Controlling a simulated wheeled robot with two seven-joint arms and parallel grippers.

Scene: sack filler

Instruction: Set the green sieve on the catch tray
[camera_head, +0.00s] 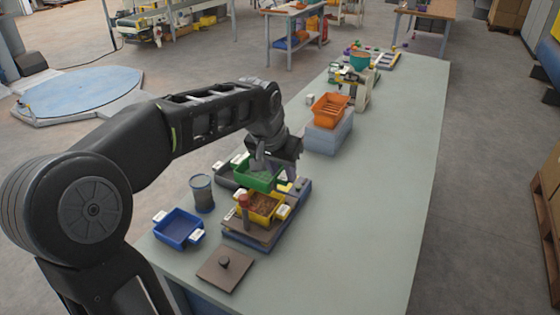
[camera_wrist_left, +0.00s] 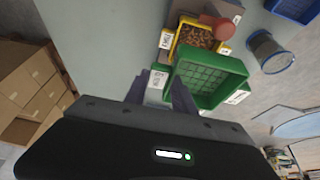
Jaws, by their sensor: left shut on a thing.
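The green sieve (camera_head: 258,180) has a grid bottom and pale end tabs. It is in the grip of my left gripper (camera_head: 277,169), behind the yellow tray (camera_head: 280,198). In the left wrist view, the fingers of my left gripper (camera_wrist_left: 160,88) are shut on the near tab of the green sieve (camera_wrist_left: 235,68). The yellow tray (camera_wrist_left: 223,47) there holds brown pieces and lies just beyond the sieve. I cannot tell which is the catch tray, or the gap below the sieve. My right gripper is out of view.
A red-topped tool (camera_head: 243,201) stands at the yellow tray. A blue tray (camera_head: 178,228), a mesh cup (camera_head: 202,194) and a brown plate with a knob (camera_head: 225,268) are nearby. An orange tray (camera_head: 329,109) sits on a grey-blue box (camera_head: 328,138). The table's right side is clear.

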